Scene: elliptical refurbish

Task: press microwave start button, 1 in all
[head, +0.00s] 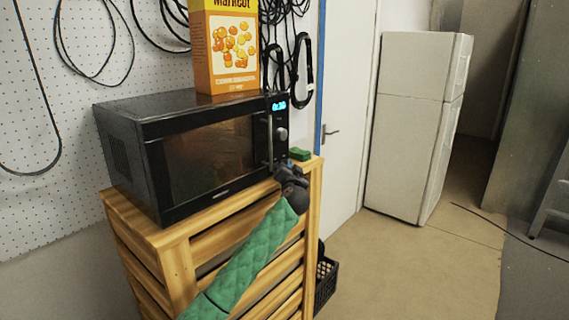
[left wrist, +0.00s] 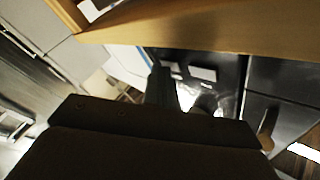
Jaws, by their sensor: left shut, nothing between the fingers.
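The black microwave (head: 205,147) stands on a wooden slatted cabinet, its door shut and the inside glowing orange. Its control panel at the right of the front has a lit blue display (head: 279,106) and a round knob (head: 282,134). My left gripper (head: 287,167), at the end of the green-sleeved arm, is shut and empty at the lower part of this panel. It hides the lowest panel area in the head view. In the left wrist view the fingers (left wrist: 163,88) are close to pale rectangular buttons (left wrist: 202,73); contact cannot be told. My right gripper is out of view.
The wooden cabinet (head: 177,262) has its top edge just below my gripper. A green object (head: 299,154) lies on it right of the microwave. An orange box (head: 226,50) stands on the microwave. A white fridge (head: 408,128) stands farther back, with open floor before it.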

